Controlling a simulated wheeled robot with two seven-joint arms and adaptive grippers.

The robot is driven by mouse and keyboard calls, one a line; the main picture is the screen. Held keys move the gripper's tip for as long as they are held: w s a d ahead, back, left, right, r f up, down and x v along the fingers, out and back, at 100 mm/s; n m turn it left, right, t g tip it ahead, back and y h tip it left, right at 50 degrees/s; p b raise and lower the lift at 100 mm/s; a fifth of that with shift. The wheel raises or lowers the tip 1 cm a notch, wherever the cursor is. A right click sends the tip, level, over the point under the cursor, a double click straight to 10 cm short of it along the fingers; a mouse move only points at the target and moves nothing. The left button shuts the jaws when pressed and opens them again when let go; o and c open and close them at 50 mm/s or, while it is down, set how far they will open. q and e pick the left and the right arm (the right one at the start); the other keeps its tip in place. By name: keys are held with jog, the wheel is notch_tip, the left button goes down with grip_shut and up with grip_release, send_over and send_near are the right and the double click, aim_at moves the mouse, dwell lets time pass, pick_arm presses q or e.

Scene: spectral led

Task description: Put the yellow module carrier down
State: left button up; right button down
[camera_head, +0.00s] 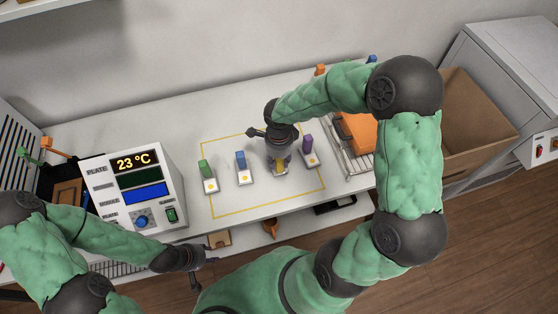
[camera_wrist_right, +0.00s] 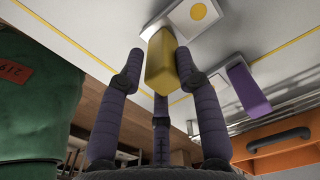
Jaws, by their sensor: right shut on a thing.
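The yellow module carrier (camera_wrist_right: 160,62) is a yellow block between the dark fingers of my right gripper (camera_wrist_right: 160,75), which is shut on it. A white plate with a yellow dot (camera_wrist_right: 198,12) lies right by the block; whether the block touches it I cannot tell. In the head view my right gripper (camera_head: 279,160) points down inside the yellow outline on the bench, between the blue and purple blocks, and mostly hides the carrier. My left gripper (camera_head: 194,268) hangs at the bench's front edge, apart from the blocks; its finger opening is unclear.
A green block (camera_head: 205,169), a blue block (camera_head: 240,160) and a purple block (camera_head: 308,145) stand on white plates in a row. An instrument reading 23 °C (camera_head: 135,185) stands left. A wire rack with an orange item (camera_head: 357,131) and a cardboard box (camera_head: 480,120) are right.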

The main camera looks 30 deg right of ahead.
jog(key=shift+f, duration=0.2)
jog(key=shift+f, duration=0.1)
jog(key=c, duration=0.9)
grip_release()
jog(key=shift+o, duration=0.2)
jog(key=shift+r, duration=0.3)
notch_tip(320, 180, up, 12)
jog(key=p, duration=0.3)
jog(key=shift+f, duration=0.15)
jog(key=shift+s, duration=0.1)
